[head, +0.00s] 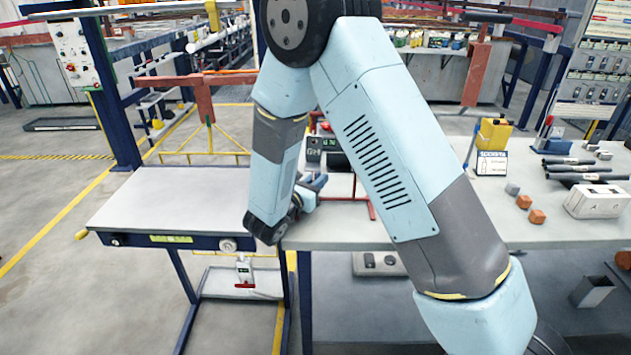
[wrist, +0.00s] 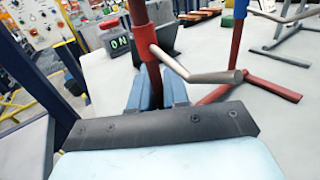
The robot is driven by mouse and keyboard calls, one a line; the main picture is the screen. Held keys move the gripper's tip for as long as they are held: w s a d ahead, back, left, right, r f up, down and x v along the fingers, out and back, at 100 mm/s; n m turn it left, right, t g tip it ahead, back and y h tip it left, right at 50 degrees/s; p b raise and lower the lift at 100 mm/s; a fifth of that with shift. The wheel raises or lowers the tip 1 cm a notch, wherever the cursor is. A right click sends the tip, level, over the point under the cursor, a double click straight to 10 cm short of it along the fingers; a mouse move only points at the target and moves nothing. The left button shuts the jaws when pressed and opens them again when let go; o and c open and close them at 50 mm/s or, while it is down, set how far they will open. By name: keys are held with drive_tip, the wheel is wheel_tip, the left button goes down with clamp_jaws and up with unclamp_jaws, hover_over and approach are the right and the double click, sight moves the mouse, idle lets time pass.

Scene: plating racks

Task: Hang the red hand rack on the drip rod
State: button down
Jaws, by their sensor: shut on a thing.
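My gripper (wrist: 155,95) is shut around a dark red upright bar (wrist: 150,70), which looks like the spine of the red hand rack. A grey metal prong (wrist: 205,75) sticks out from its red collar to the right. In the head view my gripper (head: 312,187) is low over the left edge of the bench, and my arm hides most of what it holds. Pale rods (head: 152,101) reach out from a dark blue post (head: 112,90) beyond the grey side table; I cannot tell which is the drip rod. A red piece with a yellow frame (head: 205,155) hangs near them.
A red-footed stand (wrist: 270,88) is close to the right of the held bar. A box with a green display (wrist: 118,43) is behind it. The side table top (head: 180,200) is bare. Blocks (head: 537,216) and dark tubes (head: 570,170) lie on the bench at right.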

drive_tip(key=shift+r, duration=1.3)
idle(0.9)
drive_tip(key=shift+r, duration=1.4)
